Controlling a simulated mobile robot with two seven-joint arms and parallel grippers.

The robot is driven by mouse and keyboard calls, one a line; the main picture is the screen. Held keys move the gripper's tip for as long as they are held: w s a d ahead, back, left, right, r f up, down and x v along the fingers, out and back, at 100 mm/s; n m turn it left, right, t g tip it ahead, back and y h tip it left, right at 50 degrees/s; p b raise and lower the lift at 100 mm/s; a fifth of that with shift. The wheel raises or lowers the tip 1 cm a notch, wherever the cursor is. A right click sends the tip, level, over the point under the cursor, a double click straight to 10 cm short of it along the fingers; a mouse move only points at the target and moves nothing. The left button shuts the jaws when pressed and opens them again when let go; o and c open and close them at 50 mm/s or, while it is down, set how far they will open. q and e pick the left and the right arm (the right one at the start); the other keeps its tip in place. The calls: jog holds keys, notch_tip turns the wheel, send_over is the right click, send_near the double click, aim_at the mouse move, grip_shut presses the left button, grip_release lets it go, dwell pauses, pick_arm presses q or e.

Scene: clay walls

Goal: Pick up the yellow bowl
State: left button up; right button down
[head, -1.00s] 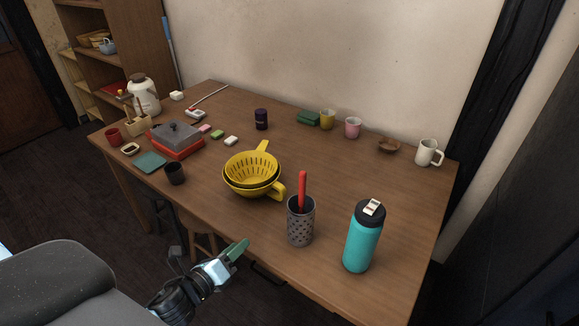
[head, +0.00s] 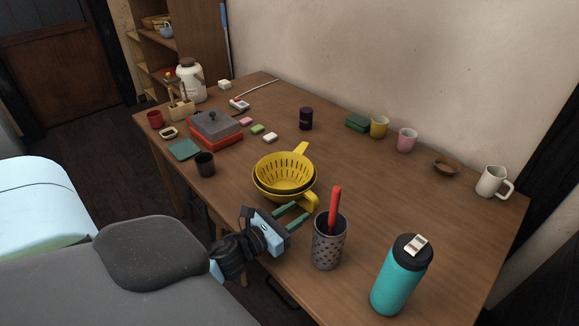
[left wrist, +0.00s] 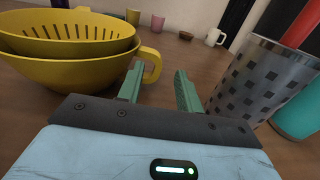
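The yellow bowl (head: 262,190) stands on the table near its front edge, with a loop handle on its right side. A yellow slotted colander (head: 283,172) sits nested in it and hides most of its inside. In the left wrist view the bowl (left wrist: 75,74) is at the left, its handle just left of the fingers. My left gripper (head: 294,214) is open and empty at the table's front edge, in front of the bowl and close to the handle. Its two green fingers (left wrist: 160,88) point toward the table's far side. My right gripper is not in view.
A dark perforated holder (head: 328,247) with a red utensil stands just right of my left gripper. A teal bottle (head: 398,282) is farther right. A black cup (head: 205,164) stands left of the bowl. The table (head: 400,200) is clear behind the holder.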

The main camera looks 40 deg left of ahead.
aim_at(312, 207)
pick_arm(q)
notch_tip(312, 207, down, 2)
jog(key=shift+f, duration=0.1)
jog(key=shift+w+d+r, duration=0.1)
jog(key=shift+w+r, duration=0.05)
jog(key=shift+w, duration=0.35)
jog(key=shift+w+d+r, duration=0.1)
jog(key=shift+w, duration=0.35)
jog(key=shift+w+f, duration=0.1)
jog(key=shift+w, duration=0.3)
jog(key=shift+w, duration=0.1)
jog(key=shift+w+d+p, duration=0.15)
jog(key=shift+w, duration=1.05)
jog(key=shift+w+d+p, duration=0.1)
jog(key=shift+w+p, duration=0.05)
jog(key=shift+w, duration=1)
grip_shut()
